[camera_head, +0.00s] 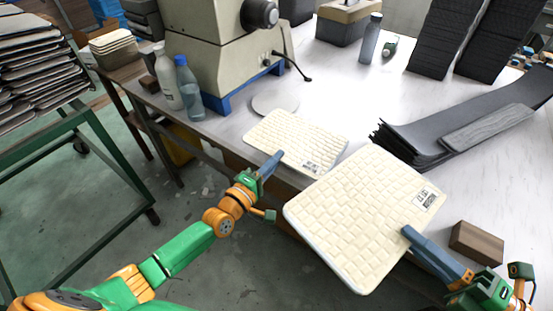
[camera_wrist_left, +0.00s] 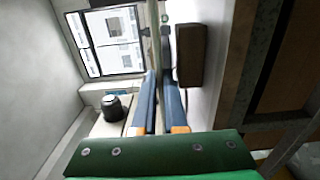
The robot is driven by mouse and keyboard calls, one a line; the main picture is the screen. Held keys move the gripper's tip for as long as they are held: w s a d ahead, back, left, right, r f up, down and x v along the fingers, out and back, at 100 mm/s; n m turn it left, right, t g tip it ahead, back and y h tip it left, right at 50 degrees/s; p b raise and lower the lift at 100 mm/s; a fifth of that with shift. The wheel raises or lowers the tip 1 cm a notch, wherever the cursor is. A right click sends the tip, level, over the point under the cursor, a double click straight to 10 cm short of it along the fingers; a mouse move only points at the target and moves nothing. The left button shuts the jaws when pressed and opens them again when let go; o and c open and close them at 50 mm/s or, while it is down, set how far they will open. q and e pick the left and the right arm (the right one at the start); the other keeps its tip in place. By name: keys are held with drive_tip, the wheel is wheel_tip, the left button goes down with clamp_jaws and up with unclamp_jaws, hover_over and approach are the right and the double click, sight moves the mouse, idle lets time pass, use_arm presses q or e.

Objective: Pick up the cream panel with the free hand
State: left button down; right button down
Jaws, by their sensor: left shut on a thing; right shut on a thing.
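A cream panel (camera_head: 297,137) with a woven block pattern and a small printed label is at the table's near edge, below the grey machine. My left gripper (camera_head: 270,164) is shut on its near edge; I cannot tell whether the panel still touches the table. In the left wrist view the blue fingers (camera_wrist_left: 161,100) are close together, with a thin edge-on strip between them. A second, nearer cream panel (camera_head: 360,215) also has a label. My right gripper (camera_head: 410,235) is shut on its right edge and holds it tilted in front of the table.
The white table (camera_head: 330,75) has bare room behind the panels. A brown block (camera_head: 477,243) lies right of the nearer panel. Dark bent sheets (camera_head: 450,125) lie at the right. Bottles (camera_head: 188,85) and a machine (camera_head: 225,50) stand at the left. A green rack (camera_head: 50,135) stands far left.

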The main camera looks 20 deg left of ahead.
use_arm(q)
drive_tip(key=s+a+r+p, duration=0.2)
drive_tip(key=s+r+p, duration=0.2)
drive_tip(key=s+p, duration=0.2)
drive_tip(key=shift+s+a, duration=0.4)
drive_tip(key=shift+s, duration=0.25)
